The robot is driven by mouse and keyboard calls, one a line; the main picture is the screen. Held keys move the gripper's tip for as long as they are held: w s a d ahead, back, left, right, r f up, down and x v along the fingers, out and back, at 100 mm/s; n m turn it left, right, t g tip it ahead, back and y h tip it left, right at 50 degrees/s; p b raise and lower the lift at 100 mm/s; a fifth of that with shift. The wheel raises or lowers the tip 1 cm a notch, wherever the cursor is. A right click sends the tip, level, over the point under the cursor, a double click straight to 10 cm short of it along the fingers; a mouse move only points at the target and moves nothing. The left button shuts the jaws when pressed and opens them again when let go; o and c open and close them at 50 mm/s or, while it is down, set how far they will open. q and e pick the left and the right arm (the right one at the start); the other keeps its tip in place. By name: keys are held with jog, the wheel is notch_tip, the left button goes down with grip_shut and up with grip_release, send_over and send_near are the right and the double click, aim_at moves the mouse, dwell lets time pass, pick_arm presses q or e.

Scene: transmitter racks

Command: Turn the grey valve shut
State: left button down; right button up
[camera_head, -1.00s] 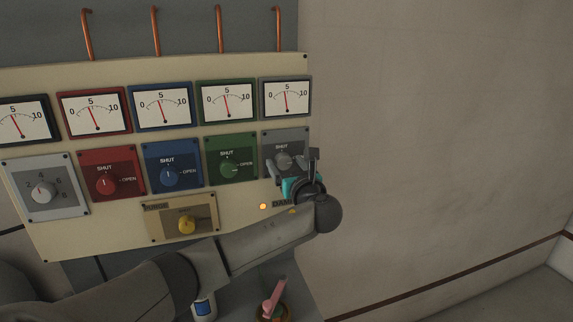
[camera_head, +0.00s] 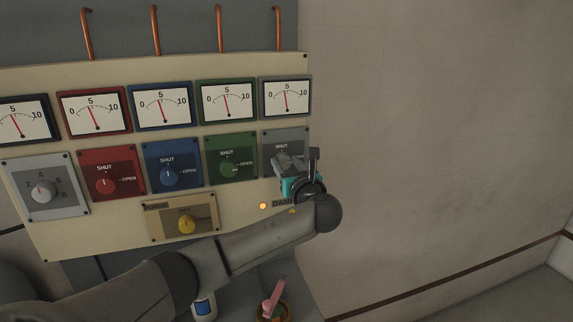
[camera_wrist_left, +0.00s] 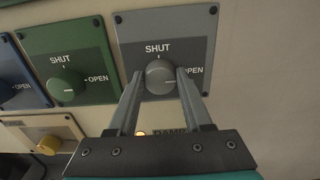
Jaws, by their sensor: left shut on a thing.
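The grey valve is a round grey knob (camera_wrist_left: 159,78) on a grey plate (camera_wrist_left: 208,45) marked SHUT at the top and OPEN at the right. In the head view its plate (camera_head: 299,140) is at the right end of the panel's row. My left gripper (camera_wrist_left: 160,83) is shut on the grey knob, one finger on each side. In the head view the gripper (camera_head: 289,164) covers most of the knob. The knob's pointer is too unclear to read. My right gripper is not in view.
The green valve (camera_head: 230,169) sits just left, with red and blue valves (camera_head: 168,175) further along. A yellow knob (camera_head: 187,225) and a lit orange lamp (camera_head: 263,206) are below. Gauges line the row above. The wall to the right is bare.

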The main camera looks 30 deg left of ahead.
pick_arm(q)
jog(key=shift+n, duration=0.3)
jog(key=n, duration=0.3)
jog(key=shift+f, duration=0.1)
jog(key=n, duration=0.4)
jog(key=shift+s+f+n+b, duration=0.1)
jog(key=shift+n+b, duration=0.2)
jog(key=shift+b, duration=0.1)
jog(key=n+b, duration=0.2)
jog(key=n, duration=0.3)
jog(key=shift+a+f, duration=0.1)
jog(key=shift+f, duration=0.05)
jog(key=n+b, duration=0.3)
jog(key=n, duration=0.1)
jog(key=shift+n, duration=0.4)
jog(key=shift+c, duration=1.6)
grip_release()
jog(key=shift+s, duration=0.1)
